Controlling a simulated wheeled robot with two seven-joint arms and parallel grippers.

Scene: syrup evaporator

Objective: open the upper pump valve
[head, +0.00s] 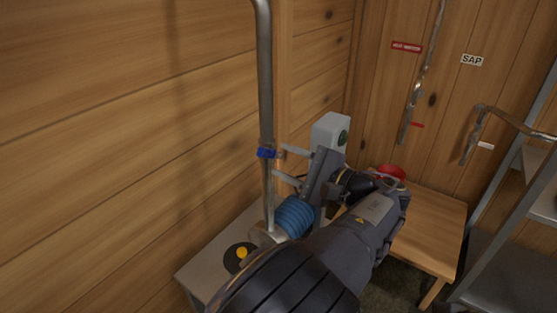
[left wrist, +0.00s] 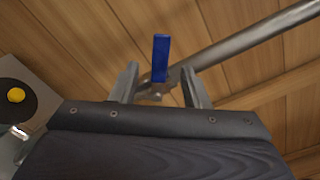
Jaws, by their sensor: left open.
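The upper pump valve is a small blue lever (head: 266,153) on a vertical grey pipe (head: 266,80) by the wooden wall. In the left wrist view the blue lever (left wrist: 160,58) stands out from a metal valve body, with the pipe running off to the upper right. My left gripper (head: 279,165) is open, its fingers pointing at the pipe just right of the lever. In the left wrist view the lever shows between the two fingertips (left wrist: 162,82); I cannot tell whether either finger touches it. My right gripper is not in view.
Below stands a blue ribbed pump motor (head: 295,216) on a grey bench (head: 205,275) with a yellow button on a black disc (head: 241,255). Behind my gripper is a grey box (head: 331,131). A wooden table (head: 435,225) and a metal rack (head: 510,205) stand right.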

